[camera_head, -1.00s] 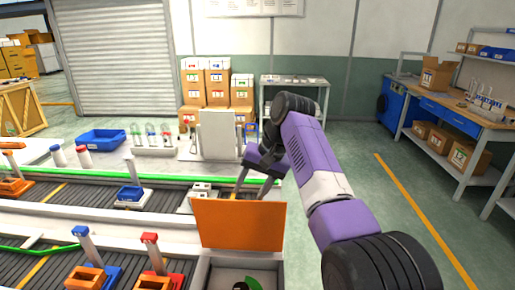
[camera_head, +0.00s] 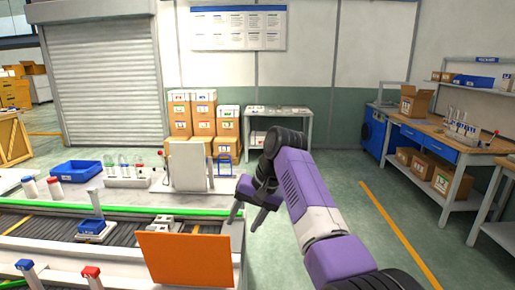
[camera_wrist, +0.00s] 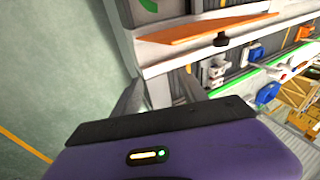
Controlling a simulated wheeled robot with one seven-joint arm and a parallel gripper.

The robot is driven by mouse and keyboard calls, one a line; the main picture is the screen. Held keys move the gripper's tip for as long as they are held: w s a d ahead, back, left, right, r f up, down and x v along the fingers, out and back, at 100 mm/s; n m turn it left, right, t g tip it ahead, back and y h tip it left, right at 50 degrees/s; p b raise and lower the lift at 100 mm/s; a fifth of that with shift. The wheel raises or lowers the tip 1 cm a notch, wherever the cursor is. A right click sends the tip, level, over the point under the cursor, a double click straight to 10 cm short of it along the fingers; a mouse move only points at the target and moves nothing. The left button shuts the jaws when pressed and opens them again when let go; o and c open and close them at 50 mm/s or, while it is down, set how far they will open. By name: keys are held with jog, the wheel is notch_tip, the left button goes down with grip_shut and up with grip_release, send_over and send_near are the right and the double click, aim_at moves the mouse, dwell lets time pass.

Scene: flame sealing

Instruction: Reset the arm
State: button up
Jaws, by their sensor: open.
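My purple arm reaches up from the lower right in the head view. My gripper (camera_head: 247,220) points down at the right end of the conveyor, above and behind an orange panel (camera_head: 186,259). Its two fingers are spread apart with nothing seen between them. In the wrist view my gripper (camera_wrist: 160,95) also shows open and empty, with the conveyor's white edge and the green floor beyond the fingers. The orange panel also lies at the top of the wrist view (camera_wrist: 205,35), apart from the fingers.
A conveyor (camera_head: 140,232) holds a blue fixture (camera_head: 91,228) and a white block. A blue bin (camera_head: 76,172) and a grey upright panel (camera_head: 188,166) stand behind it. A workbench (camera_head: 449,148) stands at the right. Open green floor (camera_head: 330,180) lies between.

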jog(key=w+d+r+t, duration=0.2)
jog(key=w+r+t, duration=0.1)
jog(key=w+t, duration=0.65)
jog(key=s+d+f+t+h, duration=0.1)
jog(key=s+d+f+t, duration=0.2)
jog(key=s+d+f, duration=0.4)
jog(key=s+d+f+t, duration=0.2)
jog(key=s+d+f, duration=0.25)
jog(key=s, duration=0.45)
jog(key=s+d+h, duration=0.1)
jog(key=s+d, duration=0.2)
jog(key=s, duration=1.3)
jog(key=s+d+f+g+h, duration=0.1)
jog(key=s+d, duration=0.2)
jog(key=s, duration=1.4)
jog(key=s+d+f+h, duration=0.1)
jog(key=s+d, duration=0.2)
jog(key=s, duration=1.3)
jog(key=shift+s+d+f+h, duration=0.2)
jog(key=shift+s+d+h, duration=0.1)
jog(key=shift+s+d, duration=0.1)
